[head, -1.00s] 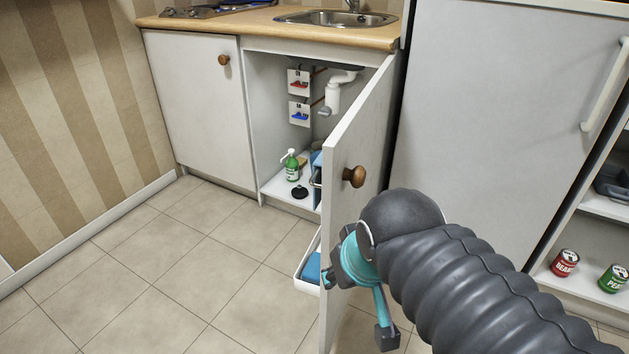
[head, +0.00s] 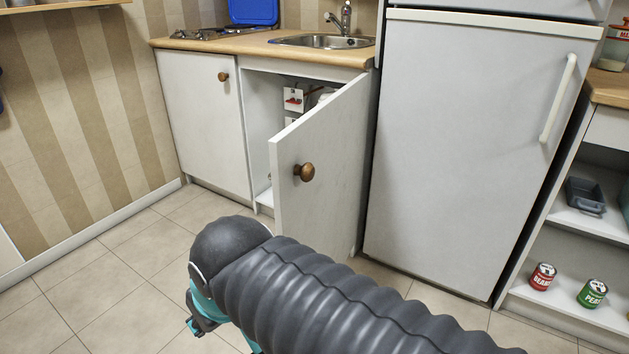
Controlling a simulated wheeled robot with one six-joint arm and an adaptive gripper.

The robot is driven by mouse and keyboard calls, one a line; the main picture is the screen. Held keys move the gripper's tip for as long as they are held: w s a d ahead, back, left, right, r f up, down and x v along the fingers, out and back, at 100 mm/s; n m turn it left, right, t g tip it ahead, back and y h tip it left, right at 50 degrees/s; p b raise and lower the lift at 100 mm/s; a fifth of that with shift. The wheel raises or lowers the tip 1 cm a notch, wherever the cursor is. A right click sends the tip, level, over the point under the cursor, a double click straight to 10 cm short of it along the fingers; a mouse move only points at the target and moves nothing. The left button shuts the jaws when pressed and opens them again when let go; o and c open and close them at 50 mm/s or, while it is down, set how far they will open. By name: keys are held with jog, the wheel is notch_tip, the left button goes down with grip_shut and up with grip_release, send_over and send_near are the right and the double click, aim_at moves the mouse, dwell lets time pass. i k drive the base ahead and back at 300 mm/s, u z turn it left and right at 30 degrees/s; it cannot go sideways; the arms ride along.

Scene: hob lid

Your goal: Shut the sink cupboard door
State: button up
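The sink cupboard door (head: 324,178) is white with a round wooden knob (head: 304,172). It is hinged at its right edge and stands partly open. My gripper (head: 192,326) shows only in part at the lower left of my arm. It is in front of the door and to the left of its free edge. Most of the gripper is hidden behind my arm, and its fingers are not clear. The sink cupboard (head: 259,125) shows through the gap at the left, with a white card with a red picture inside.
A closed cupboard (head: 203,125) stands to the left under the worktop (head: 215,47). A tall white fridge (head: 470,150) stands just right of the door. A shelf unit with two cans is at the far right. The tiled floor (head: 80,285) at the left is clear.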

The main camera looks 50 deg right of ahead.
aim_at(316, 161)
jog(key=z, duration=0.05)
jog(key=k, duration=0.85)
jog(key=z, duration=1.8)
